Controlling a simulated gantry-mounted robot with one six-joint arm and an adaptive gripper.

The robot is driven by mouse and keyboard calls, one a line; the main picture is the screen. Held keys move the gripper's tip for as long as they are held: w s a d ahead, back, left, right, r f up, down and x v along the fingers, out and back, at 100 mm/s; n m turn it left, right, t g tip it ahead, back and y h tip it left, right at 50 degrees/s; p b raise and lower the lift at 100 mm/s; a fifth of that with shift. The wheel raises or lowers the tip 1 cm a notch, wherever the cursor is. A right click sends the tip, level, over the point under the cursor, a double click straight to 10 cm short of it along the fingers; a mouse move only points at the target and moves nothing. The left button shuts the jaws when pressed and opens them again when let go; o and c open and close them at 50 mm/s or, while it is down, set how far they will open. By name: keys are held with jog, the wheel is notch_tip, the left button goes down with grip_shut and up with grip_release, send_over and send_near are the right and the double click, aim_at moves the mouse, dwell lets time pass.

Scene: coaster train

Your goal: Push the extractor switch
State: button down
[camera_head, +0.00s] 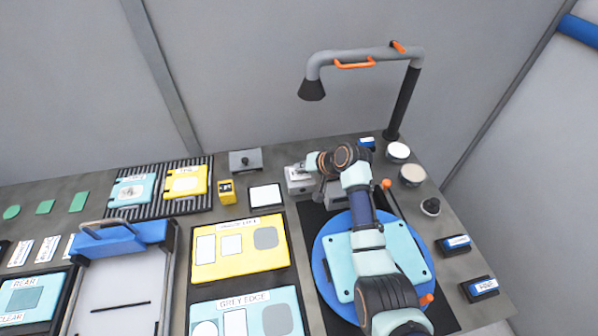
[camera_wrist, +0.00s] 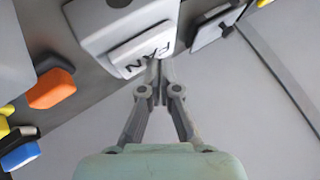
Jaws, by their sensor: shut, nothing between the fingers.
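The extractor switch is a pale box marked FAN (camera_wrist: 120,32), seen upside down and tilted at the upper left of the wrist view. In the head view it is the small light box (camera_head: 298,184) at the back of the bench. My gripper (camera_wrist: 159,70) is shut and empty, with its fingertips at the lettered edge of the switch's front plate. I cannot tell whether they touch it. In the head view my gripper (camera_head: 301,168) is small and over the box, hiding part of it.
A grey box with a black knob (camera_head: 245,160) stands left of the switch. The extractor arm (camera_head: 365,58) curves above from a black post. A blue turntable (camera_head: 326,268) with a teal plate lies under my arm. Yellow and teal panels fill the bench's left.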

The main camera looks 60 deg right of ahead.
aim_at(301, 174)
jog(key=shift+f, duration=0.35)
dwell(0.4)
jog(key=shift+r+p, duration=0.75)
jog(key=shift+r, duration=0.05)
notch_tip(301, 174, up, 6)
jog(key=p, duration=0.5)
jog(key=shift+p, duration=0.4)
